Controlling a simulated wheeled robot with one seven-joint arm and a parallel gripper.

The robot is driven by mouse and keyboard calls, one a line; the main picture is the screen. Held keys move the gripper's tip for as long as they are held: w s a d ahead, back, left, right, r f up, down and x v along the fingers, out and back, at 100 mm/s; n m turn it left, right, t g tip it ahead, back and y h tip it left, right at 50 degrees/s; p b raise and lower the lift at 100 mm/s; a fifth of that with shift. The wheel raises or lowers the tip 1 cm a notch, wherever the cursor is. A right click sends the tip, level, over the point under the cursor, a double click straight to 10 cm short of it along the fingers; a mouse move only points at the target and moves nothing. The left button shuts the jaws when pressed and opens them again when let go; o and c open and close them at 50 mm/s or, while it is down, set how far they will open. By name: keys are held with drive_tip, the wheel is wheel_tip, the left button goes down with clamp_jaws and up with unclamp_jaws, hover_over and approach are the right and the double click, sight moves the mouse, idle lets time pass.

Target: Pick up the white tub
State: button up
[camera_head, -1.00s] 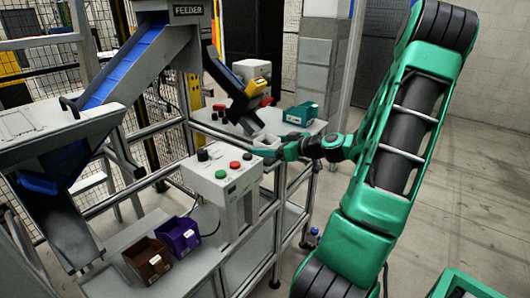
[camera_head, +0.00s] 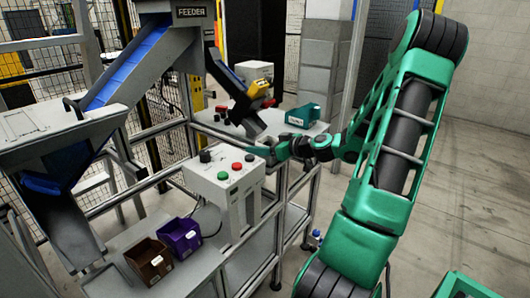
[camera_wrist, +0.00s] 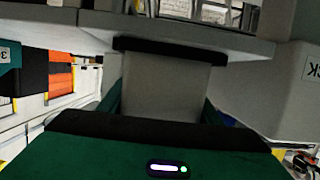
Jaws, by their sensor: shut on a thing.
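The white tub (camera_wrist: 165,88) fills the middle of the wrist view, pale grey in the shade, directly in front of my gripper's palm. My gripper (camera_head: 273,152) is shut on it, with green fingers along its two sides. A dark bar crosses the tub's far end in the wrist view; I cannot tell what it belongs to. In the head view my gripper is at the near edge of the back table, just behind the control box. The tub is mostly hidden there, so I cannot tell whether it still touches the table.
A grey control box (camera_head: 222,182) with coloured buttons stands close to my gripper. The feeder's lower chute (camera_head: 246,116) comes down just behind it. A teal bin (camera_head: 302,116) is on the back table. A brown bin (camera_head: 150,259) and a purple bin (camera_head: 180,237) sit on the lower front shelf.

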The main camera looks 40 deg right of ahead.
drive_tip(key=shift+r, duration=0.1)
drive_tip(key=shift+r, duration=0.55)
drive_tip(key=shift+s+d+r, duration=0.1)
drive_tip(key=shift+s, duration=0.15)
drive_tip(key=s+d, duration=0.3)
drive_tip(key=s, duration=1.3)
drive_tip(key=shift+s+d+r, duration=0.1)
drive_tip(key=shift+s+r, duration=0.1)
drive_tip(key=shift+r, duration=0.65)
drive_tip(key=shift+s+d+r, duration=0.1)
drive_tip(key=shift+s+r, duration=0.05)
drive_tip(key=shift+r, duration=0.65)
drive_tip(key=shift+s+d+r, duration=0.1)
drive_tip(key=shift+s+r, duration=0.1)
drive_tip(key=shift+r, duration=0.65)
